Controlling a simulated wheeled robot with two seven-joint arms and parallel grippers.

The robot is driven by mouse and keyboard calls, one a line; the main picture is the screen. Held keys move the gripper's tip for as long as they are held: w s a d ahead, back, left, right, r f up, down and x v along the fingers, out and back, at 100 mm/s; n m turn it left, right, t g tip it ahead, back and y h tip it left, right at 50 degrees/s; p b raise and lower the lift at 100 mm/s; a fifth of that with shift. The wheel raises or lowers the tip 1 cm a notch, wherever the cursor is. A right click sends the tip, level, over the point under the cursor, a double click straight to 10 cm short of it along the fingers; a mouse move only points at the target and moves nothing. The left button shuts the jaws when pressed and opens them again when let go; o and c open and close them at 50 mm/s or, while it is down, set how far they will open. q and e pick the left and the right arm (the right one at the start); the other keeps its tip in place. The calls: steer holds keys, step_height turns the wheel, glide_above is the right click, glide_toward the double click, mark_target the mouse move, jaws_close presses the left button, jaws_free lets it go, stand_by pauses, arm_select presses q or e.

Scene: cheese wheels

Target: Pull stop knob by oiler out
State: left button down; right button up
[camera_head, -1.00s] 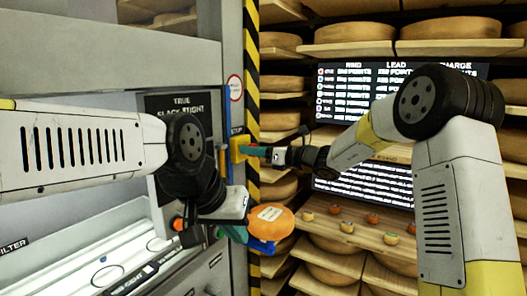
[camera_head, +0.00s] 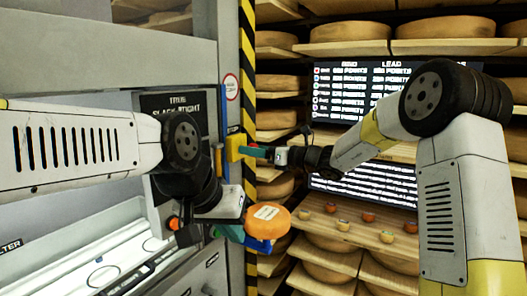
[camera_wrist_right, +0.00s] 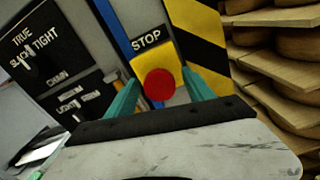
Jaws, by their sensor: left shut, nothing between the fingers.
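The red stop knob (camera_wrist_right: 159,84) sits on a yellow box under a "STOP" label in the right wrist view. The yellow box (camera_head: 234,147) also shows in the head view, on the panel's right edge. My right gripper (camera_wrist_right: 160,97) is open, with one teal finger on either side of the knob; whether they touch it I cannot tell. In the head view my right gripper (camera_head: 254,151) is at the box and hides the knob.
A yellow-black striped post (camera_head: 248,75) stands right by the box. A machine with a pale tray (camera_head: 110,260) is at left. A black "TRUE SLACK TIGHT" plate (camera_wrist_right: 40,40) is left of the knob.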

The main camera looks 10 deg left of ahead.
steer(key=v, duration=0.7)
steer(key=shift+s+d, duration=0.15)
steer(key=shift+d, duration=0.2)
steer(key=s+d+f+n+g+h, duration=0.1)
steer(key=s+d+n+g+h, duration=0.15)
steer(key=s+n, duration=0.55)
steer(key=s+d+f+n+g+h, duration=0.1)
steer(key=s+d+n+h, duration=0.35)
steer(key=s, duration=0.65)
steer(key=s+d+f+n+t+h, duration=0.1)
steer(key=s+d+n+h, duration=0.3)
steer(key=d, duration=0.4)
steer(key=s+d+f+n+t+h, duration=0.2)
steer(key=s+d+f+n+h, duration=0.1)
steer(key=s+d+n, duration=0.4)
steer(key=shift+d+f+n+h, duration=0.4)
steer(key=shift+d+n, duration=0.25)
steer(key=shift+d, duration=0.45)
steer(key=shift+t, duration=0.25)
